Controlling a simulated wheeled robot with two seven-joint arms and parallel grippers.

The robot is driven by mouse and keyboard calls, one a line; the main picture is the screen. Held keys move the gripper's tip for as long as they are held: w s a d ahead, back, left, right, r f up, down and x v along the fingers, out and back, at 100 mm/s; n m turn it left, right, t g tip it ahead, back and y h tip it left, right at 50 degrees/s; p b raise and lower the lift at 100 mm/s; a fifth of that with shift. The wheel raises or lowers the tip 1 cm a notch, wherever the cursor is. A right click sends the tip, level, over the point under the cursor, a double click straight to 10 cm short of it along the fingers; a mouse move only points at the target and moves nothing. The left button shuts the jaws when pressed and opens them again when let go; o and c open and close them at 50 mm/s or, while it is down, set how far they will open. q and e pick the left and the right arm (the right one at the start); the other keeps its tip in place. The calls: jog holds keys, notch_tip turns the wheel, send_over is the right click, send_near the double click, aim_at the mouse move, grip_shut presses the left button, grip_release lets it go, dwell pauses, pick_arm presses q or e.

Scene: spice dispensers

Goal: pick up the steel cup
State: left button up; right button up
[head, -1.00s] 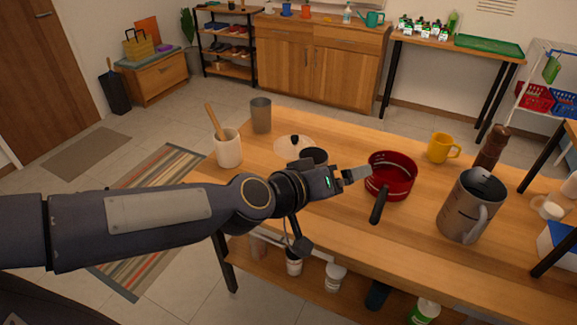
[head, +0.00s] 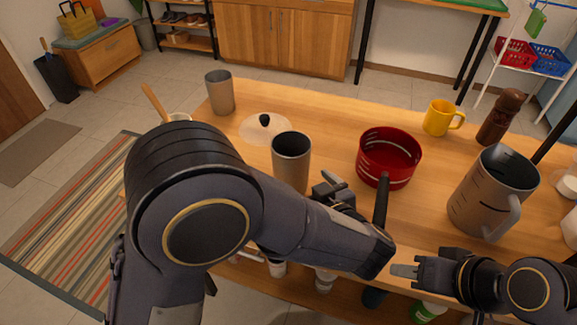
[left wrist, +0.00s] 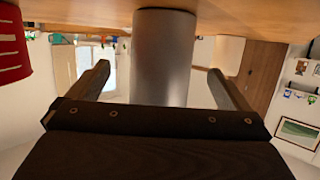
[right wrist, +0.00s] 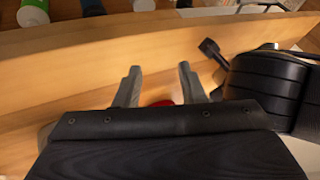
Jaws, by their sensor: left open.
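A steel cup (head: 291,165) stands upright on the wooden table, between the glass lid and the red pot. My left gripper (head: 322,183) is open just to its right, partly hidden by my own arm. In the left wrist view the steel cup (left wrist: 163,55) appears upside down, between the two spread fingers (left wrist: 163,82), with a gap on each side. A second, similar steel cup (head: 220,93) stands at the table's far left corner. My right gripper (head: 398,271) is by the table's front edge; in the right wrist view its fingers (right wrist: 157,78) are apart and empty.
The red pot (head: 389,153) stands right of the cup, its dark handle toward me and close to my left gripper. The glass lid (head: 265,127) lies behind the cup. A yellow mug (head: 438,118), a pepper mill (head: 502,117) and a steel pitcher (head: 488,190) stand at the right.

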pick_arm(q)
jog(key=x, duration=0.5)
jog(key=shift+a+r+b, duration=0.1)
jog(key=shift+r+b, duration=0.15)
jog(key=shift+b, duration=0.05)
jog(key=c, duration=1.2)
